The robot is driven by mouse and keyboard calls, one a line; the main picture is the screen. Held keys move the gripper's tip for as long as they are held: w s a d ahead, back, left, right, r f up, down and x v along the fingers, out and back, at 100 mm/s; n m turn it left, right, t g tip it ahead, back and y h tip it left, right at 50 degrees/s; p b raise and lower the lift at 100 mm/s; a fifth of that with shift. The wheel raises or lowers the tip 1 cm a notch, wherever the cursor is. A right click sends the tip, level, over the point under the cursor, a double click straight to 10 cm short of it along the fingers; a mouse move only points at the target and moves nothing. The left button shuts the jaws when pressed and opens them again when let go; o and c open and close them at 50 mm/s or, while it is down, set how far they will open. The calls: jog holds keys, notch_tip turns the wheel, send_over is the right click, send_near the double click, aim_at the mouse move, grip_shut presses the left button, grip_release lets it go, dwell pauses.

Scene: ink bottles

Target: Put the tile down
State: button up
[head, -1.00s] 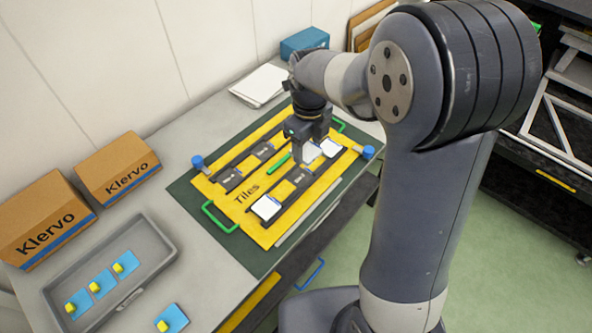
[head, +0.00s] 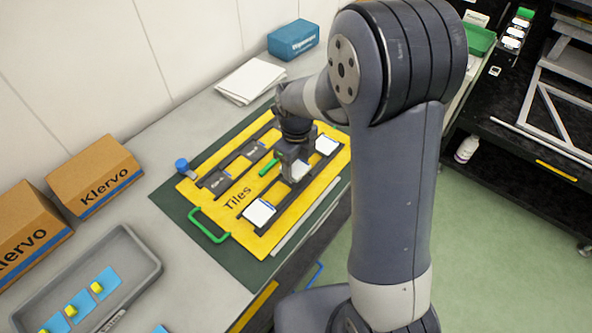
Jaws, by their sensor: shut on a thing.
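The yellow board (head: 230,222) marked "Tiles" lies on a dark green mat on the bench. Its front dark rail holds a white tile (head: 259,213) at the near end and another white tile (head: 326,145) at the far end. My gripper (head: 295,174) points down over the middle of that rail, shut on a white tile (head: 302,169). The gripper hides part of the held tile and the place beneath it. I cannot tell whether the held tile touches the rail.
The rear rail has dark labelled places (head: 215,181) without white tiles. A green bar (head: 269,167) lies between the rails. A grey tray (head: 145,250) and cardboard boxes (head: 95,175) stand left.

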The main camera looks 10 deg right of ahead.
aim_at(296, 167)
jog(key=shift+f, duration=1.8)
jog(key=shift+f, duration=0.2)
jog(key=o, duration=1)
jog(key=shift+o, duration=0.2)
jog(key=shift+r, duration=0.1)
notch_tip(296, 167, up, 12)
jog(key=shift+r+b, duration=0.15)
jog(key=shift+b, duration=0.2)
